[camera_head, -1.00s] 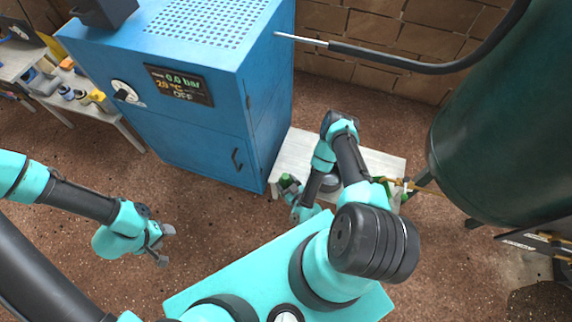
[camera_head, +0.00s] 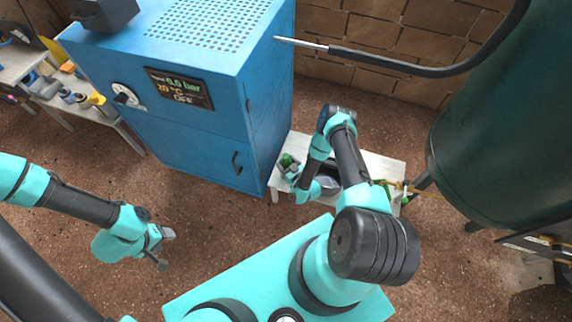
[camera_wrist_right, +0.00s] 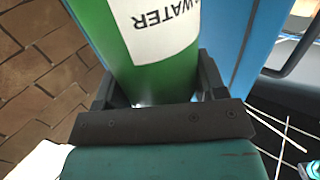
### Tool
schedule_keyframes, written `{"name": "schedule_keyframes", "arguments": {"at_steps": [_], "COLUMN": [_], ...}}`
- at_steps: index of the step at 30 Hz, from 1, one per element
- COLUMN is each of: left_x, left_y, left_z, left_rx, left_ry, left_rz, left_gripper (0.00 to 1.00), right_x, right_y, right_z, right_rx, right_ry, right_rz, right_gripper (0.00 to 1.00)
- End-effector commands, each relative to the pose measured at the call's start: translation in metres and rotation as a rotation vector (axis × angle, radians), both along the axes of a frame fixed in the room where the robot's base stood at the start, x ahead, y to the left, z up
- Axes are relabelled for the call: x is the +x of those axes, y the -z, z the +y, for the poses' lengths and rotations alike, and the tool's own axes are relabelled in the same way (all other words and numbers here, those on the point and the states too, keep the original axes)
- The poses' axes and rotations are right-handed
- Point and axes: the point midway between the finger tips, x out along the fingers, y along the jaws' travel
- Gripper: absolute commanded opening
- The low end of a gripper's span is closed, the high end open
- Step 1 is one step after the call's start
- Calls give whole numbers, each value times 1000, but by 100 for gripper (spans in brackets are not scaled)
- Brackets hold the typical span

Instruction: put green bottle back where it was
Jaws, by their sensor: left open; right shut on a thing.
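The green bottle (camera_wrist_right: 150,78) has a white label reading "WATER". In the right wrist view it stands between the fingers of my right gripper (camera_wrist_right: 155,88), which is shut on it. In the head view the green bottle (camera_head: 286,160) shows small at the left edge of the white table (camera_head: 385,165), close to the blue cabinet, with my right gripper (camera_head: 291,170) at it. Whether its base touches the table is hidden. My left gripper (camera_head: 163,249) is open and empty above the brown floor, far left of the table.
The blue cabinet (camera_head: 205,140) with a display stands directly left of the white table. A dark green tank (camera_head: 500,130) and a black hose (camera_head: 420,68) are at the right. A dark bowl-like thing (camera_head: 328,183) sits on the table, partly behind my right arm.

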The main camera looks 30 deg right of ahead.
Motion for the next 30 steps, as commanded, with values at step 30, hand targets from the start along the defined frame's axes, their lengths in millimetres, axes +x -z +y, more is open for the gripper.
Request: {"name": "schedule_keyframes", "arguments": {"at_steps": [30], "left_x": [0], "left_y": [0], "left_z": [0], "left_rx": [0], "left_ry": [0], "left_rz": [0], "left_gripper": [53], "right_x": [11], "right_y": [39], "right_z": [-7], "right_rx": [-1], "right_ry": [1], "right_rz": [0], "right_gripper": [79]}}
